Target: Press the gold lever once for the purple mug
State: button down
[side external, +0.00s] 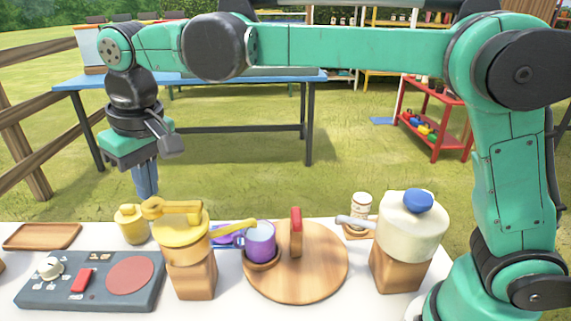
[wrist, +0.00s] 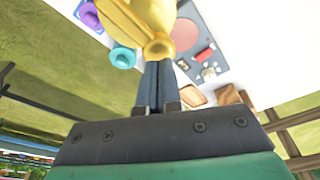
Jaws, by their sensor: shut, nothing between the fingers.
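The gold dispenser (side external: 190,245) stands on a wooden block, with its gold lever (side external: 172,207) across the top and its spout pointing right. The purple mug (side external: 260,238) stands upright by the spout, on a small wooden coaster on a round board. My gripper (side external: 146,194) is shut and empty, pointing down just behind the lever's left end. In the wrist view its fingertips (wrist: 157,64) appear close to the lever's rounded end (wrist: 158,46); I cannot tell whether they touch.
A grey panel (side external: 55,285) with a knob, red switch and round pad lies at left. A cream dispenser (side external: 412,235) stands right of the round board (side external: 315,282). A wooden tray (side external: 42,236) lies at far left.

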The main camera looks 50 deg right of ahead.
jog(key=shift+f, duration=1.1)
jog(key=shift+r, duration=1.6)
dwell(0.9)
notch_tip(320, 180, up, 6)
dwell(0.5)
